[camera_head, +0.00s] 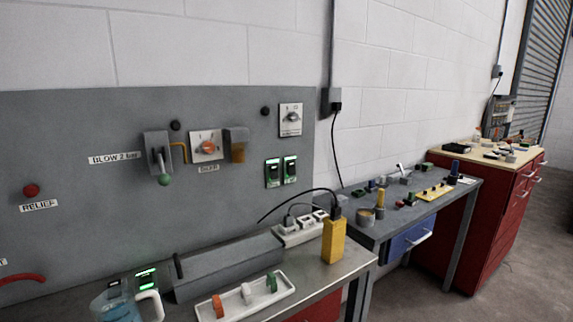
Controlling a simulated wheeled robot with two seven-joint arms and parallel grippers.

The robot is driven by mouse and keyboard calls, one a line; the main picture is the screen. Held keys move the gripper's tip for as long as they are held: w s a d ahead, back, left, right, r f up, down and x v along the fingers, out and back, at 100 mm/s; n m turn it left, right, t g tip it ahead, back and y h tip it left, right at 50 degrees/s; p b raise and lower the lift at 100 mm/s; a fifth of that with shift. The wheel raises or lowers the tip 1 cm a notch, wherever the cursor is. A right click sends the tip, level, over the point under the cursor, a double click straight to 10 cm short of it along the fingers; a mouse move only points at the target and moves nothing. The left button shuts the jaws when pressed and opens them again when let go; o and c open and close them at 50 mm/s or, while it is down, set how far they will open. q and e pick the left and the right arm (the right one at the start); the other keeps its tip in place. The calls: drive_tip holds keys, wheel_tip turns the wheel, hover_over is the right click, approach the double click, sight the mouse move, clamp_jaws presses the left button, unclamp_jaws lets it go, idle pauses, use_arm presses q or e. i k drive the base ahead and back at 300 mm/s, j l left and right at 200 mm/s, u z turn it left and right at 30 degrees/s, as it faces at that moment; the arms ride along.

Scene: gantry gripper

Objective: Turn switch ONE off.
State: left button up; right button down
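Two small switches with lit green parts sit side by side on the grey panel (230,110), a left one (272,173) and a right one (290,169). Their labels are too small to read, so I cannot tell which is switch ONE. A white power strip (299,230) on the bench below also has small parts on top, too small to make out. Neither of my grippers is in view.
A lever with a green knob (164,180), an orange dial (207,147) and a white rotary dial (290,119) are on the panel. A yellow box (333,240), a white tray (245,298) and a blue jug (120,306) stand on the bench. More benches stand at right.

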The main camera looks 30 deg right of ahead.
sight(273, 168)
drive_tip(key=i+l, duration=0.1)
drive_tip(key=l, duration=0.25)
drive_tip(key=i+l, duration=0.15)
drive_tip(key=l, duration=0.15)
drive_tip(key=i+l, duration=0.1)
drive_tip(key=l, duration=0.25)
drive_tip(key=i+l, duration=0.1)
drive_tip(key=l, duration=0.2)
